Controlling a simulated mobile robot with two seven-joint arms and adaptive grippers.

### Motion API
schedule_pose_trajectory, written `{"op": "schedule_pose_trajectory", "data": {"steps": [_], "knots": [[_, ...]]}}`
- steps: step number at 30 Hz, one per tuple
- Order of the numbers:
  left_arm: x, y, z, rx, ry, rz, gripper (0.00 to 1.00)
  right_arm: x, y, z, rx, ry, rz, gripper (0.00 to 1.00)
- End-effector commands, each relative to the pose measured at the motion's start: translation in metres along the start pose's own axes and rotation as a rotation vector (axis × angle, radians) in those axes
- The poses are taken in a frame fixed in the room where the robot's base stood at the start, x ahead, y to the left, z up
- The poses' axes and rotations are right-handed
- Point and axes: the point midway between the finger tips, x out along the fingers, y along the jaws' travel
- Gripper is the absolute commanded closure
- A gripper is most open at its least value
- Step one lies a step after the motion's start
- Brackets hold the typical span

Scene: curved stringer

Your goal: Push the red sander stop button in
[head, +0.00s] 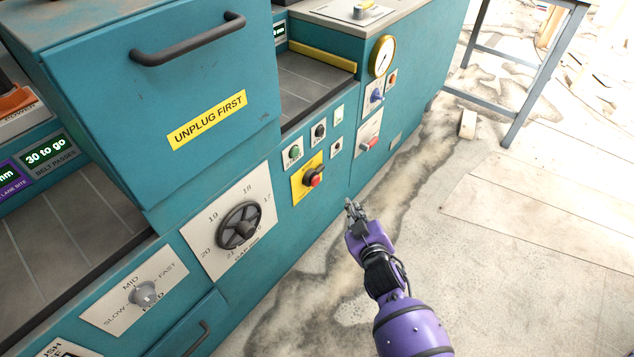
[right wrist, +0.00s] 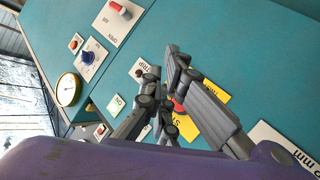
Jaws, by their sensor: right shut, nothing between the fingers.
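The red stop button (head: 314,180) is a round mushroom head on a yellow plate (head: 301,190), on the teal machine's front panel. In the right wrist view the yellow plate (right wrist: 187,127) and a bit of the red button (right wrist: 179,105) show behind my fingers, which hide much of them. My right gripper (head: 352,203) is shut and empty, in front of the panel and to the right of the button and a little below it in the head view. It looks apart from the button. Its fingers (right wrist: 162,76) also show in the right wrist view. My left gripper is not in view.
Small green and black buttons (head: 294,152) sit around the yellow plate. A black handwheel (head: 240,225) sticks out to its left. A red-handled valve (head: 369,144) and a pressure gauge (head: 382,56) are to its right. The floor (head: 500,260) right of my arm is clear.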

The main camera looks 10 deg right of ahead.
Motion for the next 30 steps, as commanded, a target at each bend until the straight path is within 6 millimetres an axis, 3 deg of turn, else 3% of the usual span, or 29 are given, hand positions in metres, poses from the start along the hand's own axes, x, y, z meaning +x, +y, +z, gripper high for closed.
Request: {"op": "schedule_pose_trajectory", "data": {"steps": [15,30], "knots": [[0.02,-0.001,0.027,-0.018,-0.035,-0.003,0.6,0.047,-0.036,-0.033,0.003,0.0,-0.001,1.0],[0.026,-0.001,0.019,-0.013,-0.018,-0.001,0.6,0.057,-0.042,-0.041,0.0,-0.001,0.0,1.0]]}}
